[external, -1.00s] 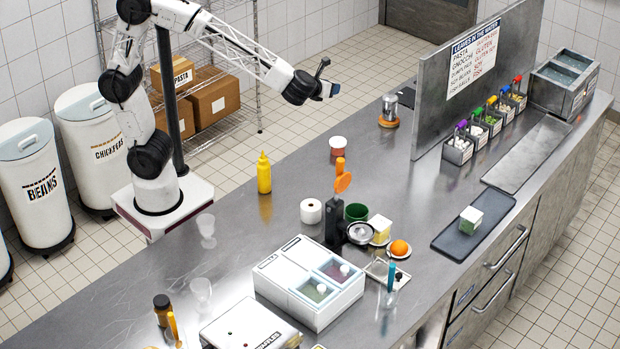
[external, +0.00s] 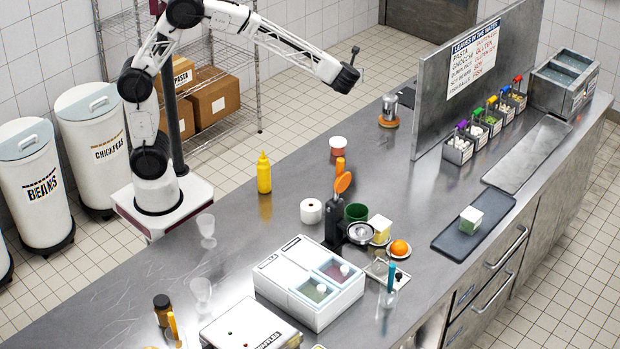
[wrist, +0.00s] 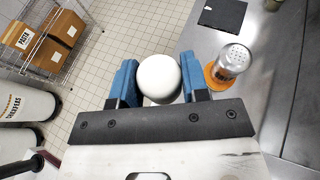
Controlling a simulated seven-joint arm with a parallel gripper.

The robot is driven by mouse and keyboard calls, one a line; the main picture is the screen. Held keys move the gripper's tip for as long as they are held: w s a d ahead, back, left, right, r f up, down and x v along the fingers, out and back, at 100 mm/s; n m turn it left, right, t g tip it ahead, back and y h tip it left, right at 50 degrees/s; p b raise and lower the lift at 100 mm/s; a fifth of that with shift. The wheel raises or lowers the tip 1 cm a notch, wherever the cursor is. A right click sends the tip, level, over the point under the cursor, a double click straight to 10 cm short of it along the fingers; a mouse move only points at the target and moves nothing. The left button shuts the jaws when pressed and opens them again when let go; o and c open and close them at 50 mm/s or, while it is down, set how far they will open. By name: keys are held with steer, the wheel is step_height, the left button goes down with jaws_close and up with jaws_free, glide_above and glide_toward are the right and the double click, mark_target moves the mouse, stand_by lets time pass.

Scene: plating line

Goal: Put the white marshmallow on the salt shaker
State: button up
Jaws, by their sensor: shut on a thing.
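The white marshmallow (wrist: 158,76) is held between the blue fingers of my gripper (wrist: 156,84) in the wrist view. In the external view the black end of my arm (external: 345,78) hangs beyond the counter's far edge; the fingers and marshmallow are hidden there. The salt shaker (wrist: 234,57) has a perforated silver top and an orange base, and shows right of my gripper in the wrist view. In the external view the shaker (external: 389,110) stands upright on the counter near the grey divider, to the right of and lower than my gripper in the picture. The marshmallow is apart from it.
The grey divider (external: 430,118) with a sign stands right of the shaker. A dark flat square (wrist: 222,13) lies beyond the shaker in the wrist view.

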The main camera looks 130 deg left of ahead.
steer(key=shift+f, duration=1.9)
steer(key=shift+w, duration=0.1)
glide_above(391, 96)
steer(key=shift+f, duration=0.7)
steer(key=shift+f, duration=0.15)
steer(key=shift+f, duration=1.6)
steer(key=shift+f, duration=0.15)
